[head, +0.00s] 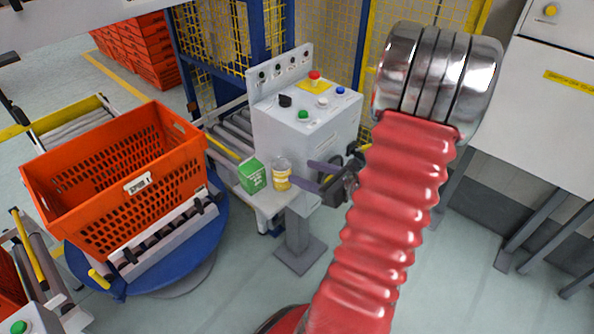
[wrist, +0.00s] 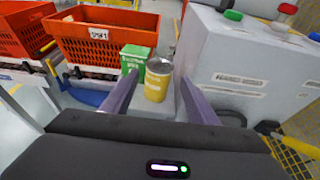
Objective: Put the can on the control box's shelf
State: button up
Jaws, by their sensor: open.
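A yellow can with a silver top (head: 281,174) stands upright on the small shelf (head: 266,202) in front of the grey control box (head: 290,140). In the wrist view the can (wrist: 158,80) shows between the fingers of my gripper (wrist: 154,82). My gripper (head: 317,173) is open, its purple fingers reaching from the right towards the can. I cannot tell if either finger touches it. The can's base rests on the pale shelf surface (wrist: 165,112).
A green box (head: 252,175) stands on the shelf just left of the can. An orange tote (head: 120,180) sits on the blue turntable (head: 215,225) at left. Yellow mesh fencing (head: 225,30) is behind. Coloured buttons top the control box. Open floor lies in front.

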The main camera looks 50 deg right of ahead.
jog(key=shift+v, duration=0.8)
jog(key=w+a+r+n+g+y, duration=0.1)
jog(key=a+r+n+g+y, duration=0.15)
jog(key=a+n, duration=0.5)
jog(key=a+r+n+g+y, duration=0.25)
jog(key=a+n, duration=0.25)
jog(key=a, duration=0.5)
jog(key=w+a+r+n+g+y, duration=0.1)
jog(key=a+n+g, duration=0.4)
jog(key=a, duration=0.4)
jog(key=s+a+r+n+h, duration=0.3)
jog(key=r+n, duration=0.1)
jog(key=n, duration=0.5)
jog(key=s+a+r+n+t+h, duration=0.1)
jog(key=s+a+r+n+h, duration=0.2)
jog(key=n, duration=0.6)
notch_tip(320, 180, up, 2)
jog(key=shift+s+a+r+h, duration=0.15)
jog(key=shift+s+a+h, duration=0.2)
jog(key=shift+a, duration=0.3)
jog(key=shift+s, duration=0.1)
